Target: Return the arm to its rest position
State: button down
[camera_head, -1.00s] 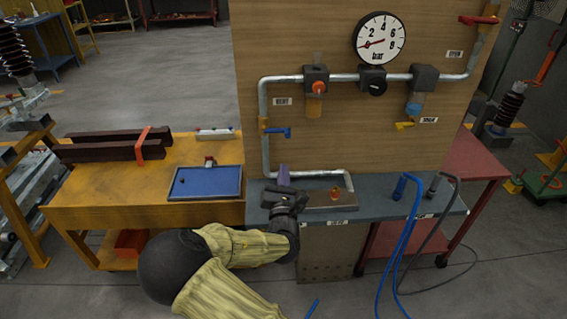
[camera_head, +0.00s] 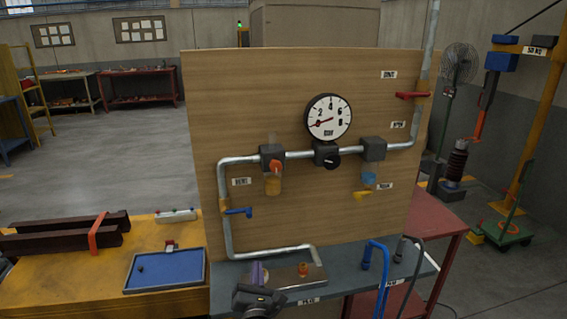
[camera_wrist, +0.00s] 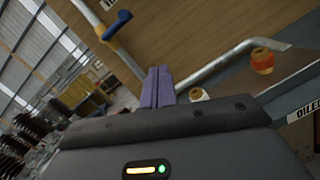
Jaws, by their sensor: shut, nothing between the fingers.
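My gripper (camera_head: 258,279) is at the bottom of the head view, low in front of the grey-blue bench (camera_head: 225,272) that carries the wooden panel (camera_head: 300,80). Its purple fingers stand up in the wrist view (camera_wrist: 157,86), pressed together with nothing between them. Whether the fingers touch anything cannot be told. Most of my arm is below the head view.
The panel holds a gauge (camera_head: 328,117), pipes, a blue-handled valve (camera_head: 238,212) and a red-handled valve (camera_head: 412,95). A yellow table (camera_head: 170,232) at left holds a blue tray (camera_head: 165,270) and dark beams (camera_head: 65,236). Open floor lies behind left.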

jog(key=s+d+f+m+g+h+p, duration=0.1)
jog(key=d+f+m+g+h, duration=0.15)
jog(key=d+m+g, duration=0.45)
jog(key=s+d+f+m+g+h+p, duration=0.1)
jog(key=d+f+m+g+h+p, duration=0.15)
jog(key=d+m, duration=0.75)
jog(key=s+d+r+m+g+y+p, duration=0.1)
jog(key=s+d+r+m+g, duration=0.2)
jog(key=s+r+m, duration=0.2)
jog(key=s+d+r+m+g+y+p, duration=0.1)
jog(key=s+d+r+m+g, duration=0.3)
jog(key=s+m, duration=0.6)
jog(key=shift+s+d+r+m+y, duration=0.15)
jog(key=shift+s+r+m+y, duration=0.15)
jog(key=shift+s+r, duration=0.7)
